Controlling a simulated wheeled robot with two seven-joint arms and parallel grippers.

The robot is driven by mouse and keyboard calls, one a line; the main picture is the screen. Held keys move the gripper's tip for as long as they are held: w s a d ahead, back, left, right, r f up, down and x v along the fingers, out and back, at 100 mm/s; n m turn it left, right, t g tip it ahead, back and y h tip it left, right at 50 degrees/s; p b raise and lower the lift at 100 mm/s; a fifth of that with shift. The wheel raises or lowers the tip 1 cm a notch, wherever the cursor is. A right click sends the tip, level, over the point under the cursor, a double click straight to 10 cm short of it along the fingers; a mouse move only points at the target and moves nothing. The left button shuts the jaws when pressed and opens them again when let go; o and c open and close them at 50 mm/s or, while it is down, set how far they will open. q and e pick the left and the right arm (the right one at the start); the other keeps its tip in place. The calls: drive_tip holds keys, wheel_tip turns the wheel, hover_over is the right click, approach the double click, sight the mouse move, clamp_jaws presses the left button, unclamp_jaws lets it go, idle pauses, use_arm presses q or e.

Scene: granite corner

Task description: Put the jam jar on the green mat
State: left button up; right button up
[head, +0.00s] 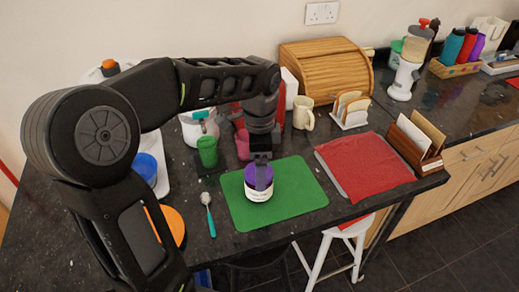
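The jam jar (259,193) has a purple lid and a white label. It is upright at the middle of the green mat (297,198), seemingly standing on it. My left gripper (261,177) points straight down at the jar, with its fingers at the lid. The fingers overlap the lid, and I cannot tell whether they are closed on it or just around it. My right gripper is not in view.
A green cup (207,151) and a pink cup (243,145) stand behind the mat. A red cloth (365,166) lies to the right, and a spoon (208,213) to the left. A bread box (326,68) and cream mug (303,113) stand further back. The counter's front edge is close to the mat.

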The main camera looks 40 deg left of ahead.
use_arm(q)
wheel_tip(320, 180, up, 6)
idle(0.8)
